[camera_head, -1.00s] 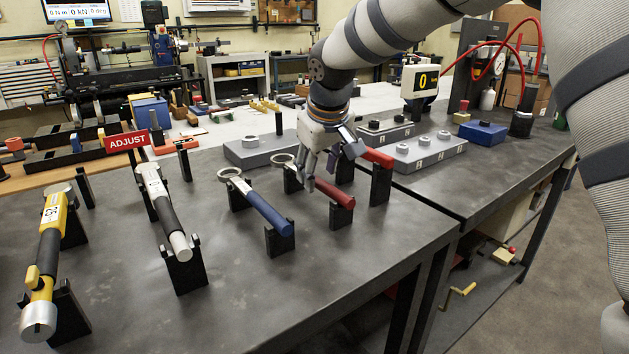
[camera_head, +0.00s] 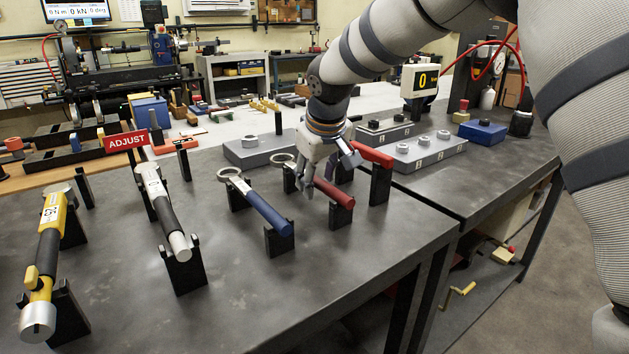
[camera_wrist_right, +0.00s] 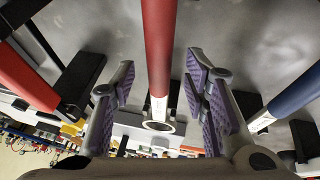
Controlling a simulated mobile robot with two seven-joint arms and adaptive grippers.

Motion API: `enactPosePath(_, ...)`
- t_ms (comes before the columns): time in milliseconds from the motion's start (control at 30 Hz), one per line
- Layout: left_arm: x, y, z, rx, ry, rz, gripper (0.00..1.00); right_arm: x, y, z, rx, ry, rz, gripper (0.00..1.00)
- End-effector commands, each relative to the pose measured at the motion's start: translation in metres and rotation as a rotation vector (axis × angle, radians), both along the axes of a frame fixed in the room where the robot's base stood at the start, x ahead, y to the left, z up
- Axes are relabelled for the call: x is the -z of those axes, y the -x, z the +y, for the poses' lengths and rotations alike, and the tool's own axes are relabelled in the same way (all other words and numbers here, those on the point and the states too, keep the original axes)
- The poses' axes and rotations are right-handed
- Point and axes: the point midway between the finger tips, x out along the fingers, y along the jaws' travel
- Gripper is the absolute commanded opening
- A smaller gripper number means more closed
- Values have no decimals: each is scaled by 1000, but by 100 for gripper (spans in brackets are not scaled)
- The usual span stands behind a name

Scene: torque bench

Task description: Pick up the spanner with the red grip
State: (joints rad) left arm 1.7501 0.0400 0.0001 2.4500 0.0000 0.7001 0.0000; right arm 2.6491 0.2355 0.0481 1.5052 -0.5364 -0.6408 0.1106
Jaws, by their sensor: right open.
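The spanner with the dark red grip (camera_head: 336,193) lies across black stands, with its ring end (camera_head: 283,160) toward the back left. In the right wrist view its red grip (camera_wrist_right: 159,45) runs down the middle, with the ring (camera_wrist_right: 158,126) below. My right gripper (camera_head: 327,178) is open over this spanner, its fingers to either side of it. In the right wrist view the purple-padded fingers (camera_wrist_right: 160,85) stand apart with the spanner between them and a gap on each side. Part of the spanner is hidden by the gripper in the head view. My left gripper is not in view.
A blue-grip spanner (camera_head: 268,213) is close on the left, and a brighter red-grip tool (camera_head: 372,154) close on the right, both on black stands. Farther left are a black-and-silver wrench (camera_head: 165,210) and a yellow one (camera_head: 48,240). A grey block (camera_head: 425,154) stands behind right.

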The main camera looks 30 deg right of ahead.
Motion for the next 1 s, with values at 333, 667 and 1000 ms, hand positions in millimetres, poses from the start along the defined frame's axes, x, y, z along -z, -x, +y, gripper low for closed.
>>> enactPosePath(333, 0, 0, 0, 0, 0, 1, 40, 0, 0, 0, 0, -1, 1, 0)
enactPosePath(667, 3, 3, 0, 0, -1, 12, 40, -2, -1, 1, 0, -3, 0, 0)
enactPosePath(1000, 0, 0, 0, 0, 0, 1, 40, -78, 26, 17, -3, 2, -8, 0)
